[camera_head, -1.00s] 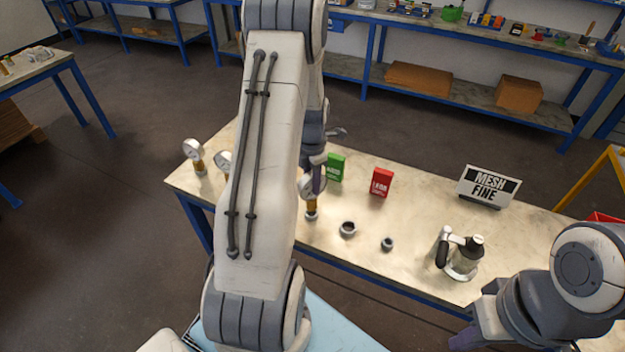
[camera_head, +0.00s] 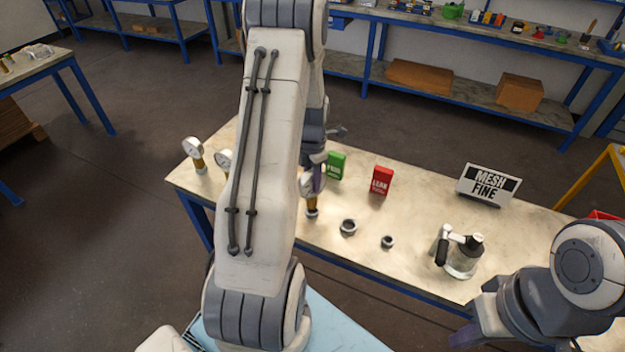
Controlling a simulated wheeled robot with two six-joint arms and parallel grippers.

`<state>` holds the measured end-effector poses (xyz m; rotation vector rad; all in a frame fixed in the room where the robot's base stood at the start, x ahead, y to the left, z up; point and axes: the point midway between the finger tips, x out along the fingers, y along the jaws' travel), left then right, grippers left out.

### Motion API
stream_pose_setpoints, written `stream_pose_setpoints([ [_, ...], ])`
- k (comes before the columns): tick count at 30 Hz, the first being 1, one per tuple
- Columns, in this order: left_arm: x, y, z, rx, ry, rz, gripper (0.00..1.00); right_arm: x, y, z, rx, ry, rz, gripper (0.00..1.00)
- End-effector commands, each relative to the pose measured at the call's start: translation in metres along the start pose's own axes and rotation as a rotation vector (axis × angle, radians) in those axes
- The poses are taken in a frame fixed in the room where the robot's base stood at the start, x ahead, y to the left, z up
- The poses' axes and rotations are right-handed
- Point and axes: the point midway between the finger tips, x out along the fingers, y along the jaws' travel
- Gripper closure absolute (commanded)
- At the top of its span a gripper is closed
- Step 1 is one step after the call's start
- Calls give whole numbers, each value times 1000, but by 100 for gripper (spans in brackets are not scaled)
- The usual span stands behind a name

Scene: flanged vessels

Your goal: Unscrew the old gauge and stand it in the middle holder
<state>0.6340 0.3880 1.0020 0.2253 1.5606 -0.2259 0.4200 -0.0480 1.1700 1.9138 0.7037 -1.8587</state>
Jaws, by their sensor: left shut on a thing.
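My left gripper (camera_head: 319,176) is partly hidden behind my own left arm. It is shut on a gauge (camera_head: 312,202) with a round dial and a brass-coloured stem, which stands about upright at the table's front part. Whether its lower end touches anything is hard to tell. To its right are two small dark-mouthed rings, a larger one (camera_head: 348,227) and a smaller one (camera_head: 387,242), both empty. Two other gauges stand at the left, one at the table's end (camera_head: 195,155) and one (camera_head: 223,162) partly behind my arm. My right gripper (camera_head: 466,338) is at the lower right, its fingertips unclear.
A green box (camera_head: 336,166) and a red box (camera_head: 381,181) stand behind the rings. A "MESH FINE" sign (camera_head: 488,186) stands at the right back. A glass-and-metal vessel with a black handle (camera_head: 461,256) stands at the right front. The table (camera_head: 420,215) is clear between them.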

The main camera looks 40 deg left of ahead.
Motion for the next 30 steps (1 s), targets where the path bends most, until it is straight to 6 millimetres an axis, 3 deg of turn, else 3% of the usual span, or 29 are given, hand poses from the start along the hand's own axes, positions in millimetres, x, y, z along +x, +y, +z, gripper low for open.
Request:
stream_pose_setpoints([
  [13, 2, 0, 0, 0, 0, 0, 100, 0, 0, 0, 0, 0, 0, 100],
  [30, 19, 0, 0, 0, -1, 1, 100, 12, 1, 1, 0, 0, 0, 100],
])
